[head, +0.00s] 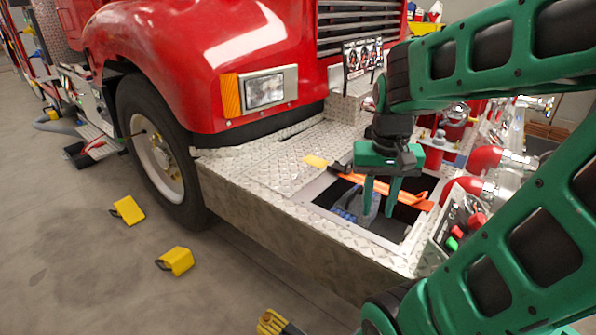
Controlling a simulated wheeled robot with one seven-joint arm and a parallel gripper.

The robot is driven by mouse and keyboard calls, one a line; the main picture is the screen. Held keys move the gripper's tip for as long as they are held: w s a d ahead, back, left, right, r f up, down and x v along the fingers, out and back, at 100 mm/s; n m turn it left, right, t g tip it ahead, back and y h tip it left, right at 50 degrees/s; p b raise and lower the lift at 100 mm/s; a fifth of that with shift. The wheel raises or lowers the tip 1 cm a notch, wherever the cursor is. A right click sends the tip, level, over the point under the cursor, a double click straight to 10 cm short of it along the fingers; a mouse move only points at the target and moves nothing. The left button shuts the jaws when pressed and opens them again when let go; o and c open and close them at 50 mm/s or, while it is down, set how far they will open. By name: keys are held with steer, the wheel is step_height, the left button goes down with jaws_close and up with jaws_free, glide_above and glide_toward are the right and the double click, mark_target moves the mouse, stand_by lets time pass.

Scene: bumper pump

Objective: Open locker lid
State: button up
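The locker is a rectangular opening (398,246) in the diamond-plate front bumper (262,217) of the red truck. Its inside shows, with a blue-grey item (345,204) in it. An orange bar (408,197) runs along its far side. I cannot clearly make out the lid.
A control box with red and green knobs (462,226) stands right of the opening, close to my arm. Red and silver pipe fittings (485,160) are behind it. Yellow chocks (176,261) lie on the clear floor at left. A small sign (362,57) stands behind.

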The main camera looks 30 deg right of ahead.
steer(key=w+d+m+t+h, duration=0.1)
steer(key=w+d+m+h, duration=0.2)
steer(key=w, duration=1.5)
steer(key=m+t, duration=0.2)
steer(key=m, duration=0.2)
glide_toward(302, 172)
steer(key=x, duration=0.7)
steer(key=shift+d+f, duration=0.2)
